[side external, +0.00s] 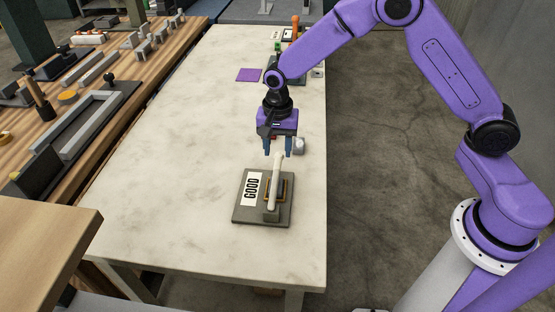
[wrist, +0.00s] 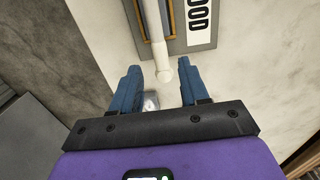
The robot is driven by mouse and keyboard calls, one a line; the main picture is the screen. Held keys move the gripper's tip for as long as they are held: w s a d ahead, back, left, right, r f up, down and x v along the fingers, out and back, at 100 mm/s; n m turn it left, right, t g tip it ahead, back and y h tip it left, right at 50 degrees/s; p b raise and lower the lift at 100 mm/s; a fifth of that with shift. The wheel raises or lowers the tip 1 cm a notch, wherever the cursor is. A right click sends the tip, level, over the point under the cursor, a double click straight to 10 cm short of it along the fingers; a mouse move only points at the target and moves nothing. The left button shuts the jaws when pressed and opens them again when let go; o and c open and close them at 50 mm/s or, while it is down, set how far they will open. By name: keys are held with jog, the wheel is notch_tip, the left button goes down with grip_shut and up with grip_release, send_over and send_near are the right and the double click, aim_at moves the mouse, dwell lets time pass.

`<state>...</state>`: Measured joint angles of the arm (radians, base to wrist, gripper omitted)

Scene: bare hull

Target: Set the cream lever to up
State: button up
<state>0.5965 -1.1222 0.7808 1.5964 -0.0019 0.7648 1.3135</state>
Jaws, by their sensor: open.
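The cream lever (side external: 275,182) is mounted on a grey base plate (side external: 241,214) near the front right of the table. It rises from its pivot at the front of the plate and leans toward my gripper. A white label reading "GOOD" (side external: 252,189) lies beside it. My gripper (side external: 278,154) points down, open and empty, behind and above the lever's tip. In the wrist view, the lever's rounded end (wrist: 163,74) shows between the two blue fingers of my gripper (wrist: 160,75), with gaps on both sides. I cannot tell its exact depth there.
A small whitish-grey object (side external: 299,146) sits on the table beside my gripper. A purple square (side external: 249,75) and several small items are at the far end. A wooden bench (side external: 125,70) with tools stands left. The table's left and middle are clear.

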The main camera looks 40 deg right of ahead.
aim_at(278, 164)
jog(key=shift+f, duration=2.45)
grip_shut()
